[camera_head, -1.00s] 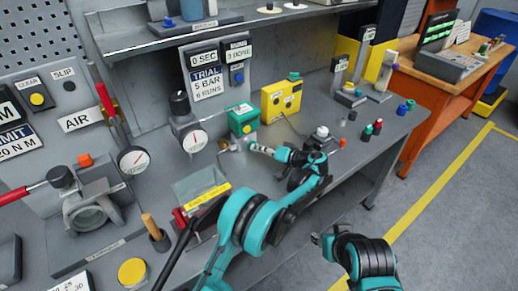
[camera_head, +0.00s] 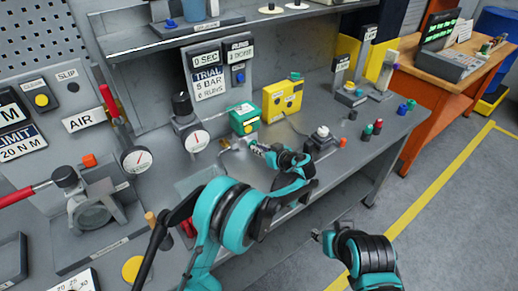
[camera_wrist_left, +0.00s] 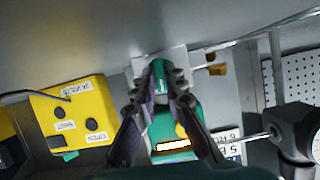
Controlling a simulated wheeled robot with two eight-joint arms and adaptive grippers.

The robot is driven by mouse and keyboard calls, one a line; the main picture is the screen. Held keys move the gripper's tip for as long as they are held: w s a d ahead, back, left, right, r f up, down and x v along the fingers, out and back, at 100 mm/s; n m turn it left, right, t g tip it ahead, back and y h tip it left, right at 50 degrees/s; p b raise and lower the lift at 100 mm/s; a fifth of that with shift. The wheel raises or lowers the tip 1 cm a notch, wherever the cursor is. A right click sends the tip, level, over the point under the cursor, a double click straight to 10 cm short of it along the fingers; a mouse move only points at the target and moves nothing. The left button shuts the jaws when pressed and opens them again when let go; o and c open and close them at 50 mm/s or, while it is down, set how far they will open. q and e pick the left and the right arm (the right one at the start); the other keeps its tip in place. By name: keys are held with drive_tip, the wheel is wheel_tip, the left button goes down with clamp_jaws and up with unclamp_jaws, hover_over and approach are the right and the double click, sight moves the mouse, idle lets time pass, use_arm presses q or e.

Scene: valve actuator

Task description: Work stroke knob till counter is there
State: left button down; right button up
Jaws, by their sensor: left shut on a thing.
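My left gripper (camera_head: 256,148) is at the near side of the green box (camera_head: 244,118) on the bench. In the left wrist view its fingers (camera_wrist_left: 160,82) are shut on a small green knob (camera_wrist_left: 159,70) in front of a pale plate. The green box with its yellow button also shows there (camera_wrist_left: 172,128). The counter panel (camera_head: 240,52) above the bench seems to read 0 DONE; its digit is small. A sign (camera_head: 208,82) beside it reads TRIAL, 5 BAR and a blurred number of runs. Part of my right arm shows at the lower right; its gripper state is unclear.
A yellow box (camera_head: 283,101) stands right of the green box, and also shows in the left wrist view (camera_wrist_left: 75,120). A dial gauge (camera_head: 196,140) stands left of it. Small red and green pieces (camera_head: 372,129) stand farther right. The shelf (camera_head: 165,38) overhangs the back.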

use_arm(q)
drive_tip(key=shift+n, duration=0.3)
idle(0.4)
drive_tip(key=c, duration=1.6)
unclamp_jaws()
drive_tip(key=v, duration=1.2)
drive_tip(key=shift+s+a, duration=0.1)
